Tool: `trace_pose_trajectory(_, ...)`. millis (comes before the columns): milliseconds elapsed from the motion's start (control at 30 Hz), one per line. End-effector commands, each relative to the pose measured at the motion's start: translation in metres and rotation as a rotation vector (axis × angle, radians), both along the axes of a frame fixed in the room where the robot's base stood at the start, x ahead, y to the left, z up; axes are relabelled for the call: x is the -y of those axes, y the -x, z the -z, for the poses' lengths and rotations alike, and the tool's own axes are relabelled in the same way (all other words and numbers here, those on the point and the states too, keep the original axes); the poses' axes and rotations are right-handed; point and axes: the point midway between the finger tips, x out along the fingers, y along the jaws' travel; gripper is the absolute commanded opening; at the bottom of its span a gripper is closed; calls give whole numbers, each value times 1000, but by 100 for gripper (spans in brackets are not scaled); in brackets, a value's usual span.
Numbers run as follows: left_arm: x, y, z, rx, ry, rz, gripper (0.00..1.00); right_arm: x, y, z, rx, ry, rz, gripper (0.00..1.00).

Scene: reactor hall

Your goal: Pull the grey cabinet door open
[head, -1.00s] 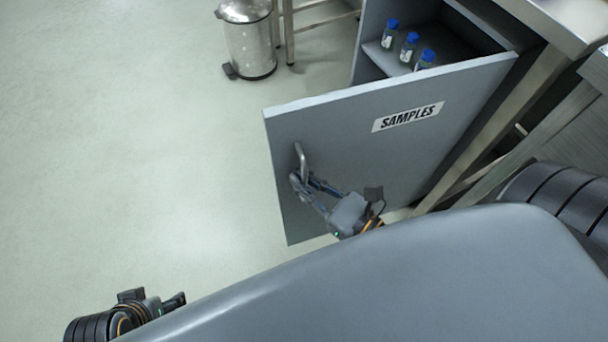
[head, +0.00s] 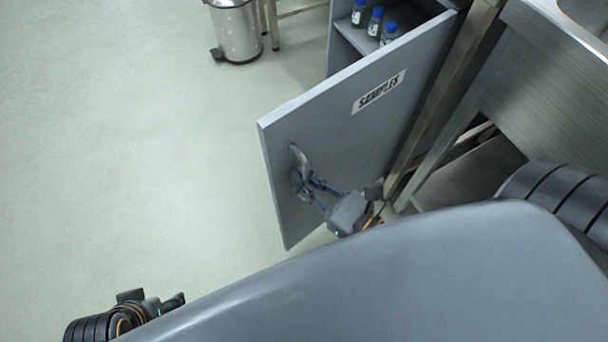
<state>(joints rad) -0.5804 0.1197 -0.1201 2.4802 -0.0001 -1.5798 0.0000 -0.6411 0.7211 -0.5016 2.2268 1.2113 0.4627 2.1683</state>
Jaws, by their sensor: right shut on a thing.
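The grey cabinet door (head: 345,140) with a "SAMPLES" label stands wide open, swung out from the grey cabinet (head: 343,55). Its handle (head: 299,160) is a bar near the door's free edge. My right gripper (head: 297,178) is shut on the handle. My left gripper (head: 175,301) is at the lower left, far from the door; its fingers are too small and turned to judge. Part of the cabinet's inside is hidden behind the door.
Several blue-capped vials (head: 375,21) stand on the cabinet's shelf. A steel pedal bin (head: 236,30) stands at the top, beside a metal-legged stand (head: 272,22). A steel sink bench (head: 535,75) is at the right. The floor at the left is clear.

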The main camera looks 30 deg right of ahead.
Motion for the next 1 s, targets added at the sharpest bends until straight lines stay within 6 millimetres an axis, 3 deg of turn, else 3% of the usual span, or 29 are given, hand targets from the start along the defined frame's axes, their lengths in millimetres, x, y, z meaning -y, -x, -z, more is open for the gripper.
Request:
trace_pose_trajectory(133, 0, -1, 0, 1, 0, 0, 62, 1, -1, -2, 5, -2, 5, 0)
trace_pose_trajectory(200, 0, 0, 0, 1, 0, 0, 62, 1, -1, -2, 5, -2, 5, 18)
trace_pose_trajectory(233, 0, 0, 0, 1, -1, 0, 62, 1, -1, -2, 5, -2, 4, 20)
trace_pose_trajectory(767, 0, 0, 0, 0, -1, 1, 62, 2, 3, 0, -1, 1, 1, 20)
trace_pose_trajectory(1000, 0, 0, 0, 0, 0, 0, 62, 16, 40, 2, -5, 5, -3, 20)
